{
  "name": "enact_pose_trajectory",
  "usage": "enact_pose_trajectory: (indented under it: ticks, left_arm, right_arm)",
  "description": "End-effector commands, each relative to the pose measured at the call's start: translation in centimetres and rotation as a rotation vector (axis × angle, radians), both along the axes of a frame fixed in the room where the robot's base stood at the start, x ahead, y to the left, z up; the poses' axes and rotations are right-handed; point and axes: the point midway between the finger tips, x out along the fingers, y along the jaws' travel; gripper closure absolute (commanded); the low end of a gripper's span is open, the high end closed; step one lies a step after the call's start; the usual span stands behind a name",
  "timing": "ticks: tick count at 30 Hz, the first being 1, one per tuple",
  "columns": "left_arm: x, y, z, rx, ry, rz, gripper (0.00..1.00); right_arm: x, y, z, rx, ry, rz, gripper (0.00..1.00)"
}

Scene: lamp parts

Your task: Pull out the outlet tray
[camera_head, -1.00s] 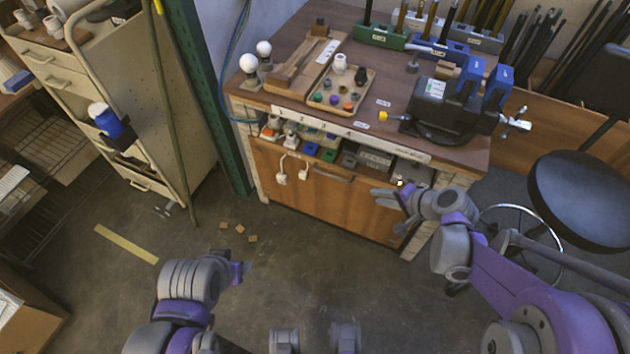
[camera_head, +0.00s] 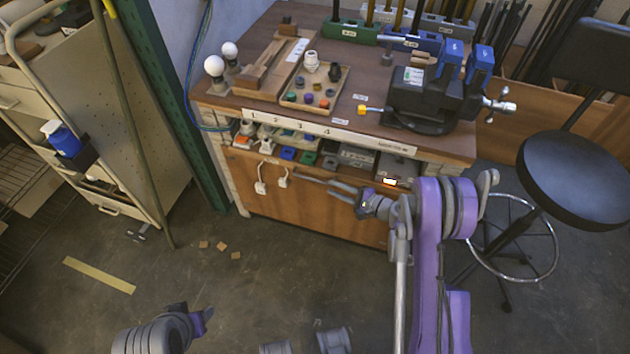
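The outlet tray (camera_head: 300,151) seems to be the shallow tray with outlets and small coloured boxes under the bench top, above a brown wooden front panel (camera_head: 290,211). A grey bar handle (camera_head: 311,180) lies across the top of that panel. White plugs (camera_head: 260,187) hang on cords over the panel, left of the handle. My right gripper (camera_head: 336,190) is at the handle's right end, its two fingers apart; whether they touch the handle I cannot tell. My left gripper (camera_head: 207,314) is low over the floor, apart from the bench, and its fingers are unclear.
The bench top (camera_head: 345,65) carries a black and blue vise (camera_head: 435,88), a wooden parts tray (camera_head: 338,98) and two bulbs. A black stool (camera_head: 585,180) stands at the right. A beige cart (camera_head: 120,90) stands at the left. The floor before the bench is mostly clear, with small wooden pieces (camera_head: 220,246).

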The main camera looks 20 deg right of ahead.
Motion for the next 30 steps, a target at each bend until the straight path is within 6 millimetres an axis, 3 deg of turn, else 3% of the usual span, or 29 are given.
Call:
enact_pose_trajectory:
  ticks: [6, 12, 24, 28, 30]
  left_arm:
    - [0.0, 0.0, -0.2, 0.000, 0.001, 0.000, 0.50]
    - [0.0, 0.0, -0.3, 0.000, 0.001, 0.000, 0.50]
    - [0.0, 0.0, -0.3, 0.000, 0.001, 0.000, 0.50]
    - [0.0, 0.0, -0.3, 0.000, 0.001, 0.000, 0.50]
    - [0.0, 0.0, -0.3, 0.000, 0.001, 0.000, 0.50]
  right_arm:
    - [3.3, 2.7, -1.0, -0.001, 0.001, 0.003, 0.74]
    - [5.3, 4.1, -1.5, -0.001, 0.001, 0.002, 0.74]
    - [5.9, 4.5, -1.6, -0.002, 0.001, 0.000, 0.74]
    - [5.9, 4.5, -1.6, -0.002, 0.001, 0.000, 0.97]
    - [5.9, 4.5, -1.6, -0.002, 0.001, 0.001, 1.00]
